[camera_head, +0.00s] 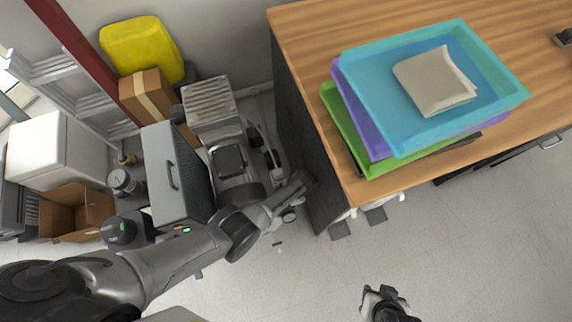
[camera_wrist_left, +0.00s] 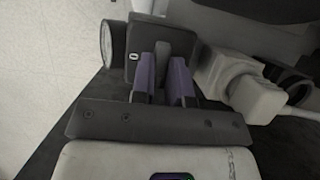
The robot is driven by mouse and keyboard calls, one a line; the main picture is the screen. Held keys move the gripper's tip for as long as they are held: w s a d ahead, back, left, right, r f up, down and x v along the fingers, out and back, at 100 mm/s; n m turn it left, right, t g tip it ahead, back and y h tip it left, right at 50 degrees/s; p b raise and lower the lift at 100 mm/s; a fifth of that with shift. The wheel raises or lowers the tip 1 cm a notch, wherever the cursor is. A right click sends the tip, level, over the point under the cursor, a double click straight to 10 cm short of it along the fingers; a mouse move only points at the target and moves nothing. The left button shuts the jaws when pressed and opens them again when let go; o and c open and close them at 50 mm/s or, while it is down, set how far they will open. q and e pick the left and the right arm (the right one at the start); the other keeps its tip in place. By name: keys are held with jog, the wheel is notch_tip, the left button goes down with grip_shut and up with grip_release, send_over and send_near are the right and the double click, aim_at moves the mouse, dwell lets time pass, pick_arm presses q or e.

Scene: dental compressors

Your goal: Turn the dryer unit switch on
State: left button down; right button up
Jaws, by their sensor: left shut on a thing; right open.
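In the left wrist view, the dryer unit switch (camera_wrist_left: 160,58) is a small grey lever on a dark square box (camera_wrist_left: 131,55). The two purple-padded fingers of my left gripper (camera_wrist_left: 162,78) stand on either side of it and are shut on it. In the head view, my left gripper (camera_head: 296,188) reaches low beside the grey machine (camera_head: 232,160), close to the desk's dark side; the switch is too small or hidden to make out there. My right gripper (camera_head: 384,302) is open and empty over the floor at the bottom.
A round gauge (camera_wrist_left: 107,43) sits left of the switch box, and a white plug-like fitting with a cable (camera_wrist_left: 256,98) is close on the right. The wooden desk (camera_head: 310,40) with stacked trays (camera_head: 360,65) rises right of my left gripper. Open floor (camera_head: 480,240) lies at lower right.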

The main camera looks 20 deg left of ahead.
pick_arm(q)
jog(key=c, duration=1.2)
grip_release()
jog(key=shift+o, duration=0.4)
